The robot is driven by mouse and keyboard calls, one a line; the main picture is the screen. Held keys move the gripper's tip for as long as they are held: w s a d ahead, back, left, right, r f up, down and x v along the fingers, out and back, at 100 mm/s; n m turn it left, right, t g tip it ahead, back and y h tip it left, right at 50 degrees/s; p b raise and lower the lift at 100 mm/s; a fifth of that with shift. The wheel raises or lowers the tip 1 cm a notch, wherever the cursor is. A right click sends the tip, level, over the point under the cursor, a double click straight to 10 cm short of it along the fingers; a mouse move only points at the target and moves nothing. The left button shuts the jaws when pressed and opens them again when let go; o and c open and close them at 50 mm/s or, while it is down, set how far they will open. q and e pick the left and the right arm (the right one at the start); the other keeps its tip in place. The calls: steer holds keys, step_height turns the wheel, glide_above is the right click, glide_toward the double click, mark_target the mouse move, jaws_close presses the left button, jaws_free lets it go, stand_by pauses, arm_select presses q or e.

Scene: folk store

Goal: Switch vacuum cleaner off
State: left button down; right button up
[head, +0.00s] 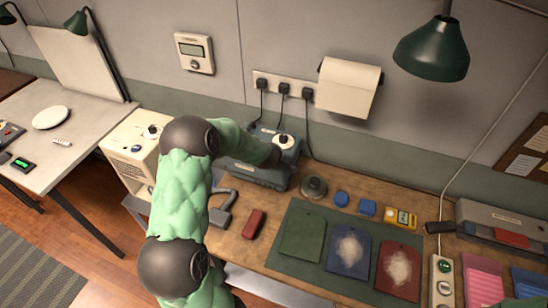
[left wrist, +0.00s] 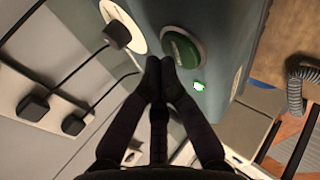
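A blue-grey box-shaped machine (head: 262,175), which I take to be the vacuum cleaner, stands on the wooden bench against the wall. In the left wrist view its body (left wrist: 225,65) carries a round green button (left wrist: 182,48) and a small lit green light (left wrist: 199,86). My left gripper (left wrist: 160,66) has its fingertips together, empty, just beside the green button; I cannot tell whether they touch it. In the head view my left arm covers part of the machine and the fingertips are hidden. My right gripper is not in view.
A plugged strip of sockets (head: 283,90) is on the wall, with cables hanging down to the machine. A beige box (head: 132,145) stands left of it. A grey hose (left wrist: 295,92) shows in the wrist view.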

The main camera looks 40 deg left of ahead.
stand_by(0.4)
arm_select(q)
steer(key=shift+f+b, duration=0.45)
steer(key=shift+r, duration=0.1)
steer(key=shift+r+p, duration=0.35)
steer(key=shift+p, duration=0.1)
steer(key=shift+r, duration=0.1)
step_height(320, 180, up, 6)
steer(key=p, duration=0.5)
steer(key=shift+p, duration=0.3)
stand_by(0.4)
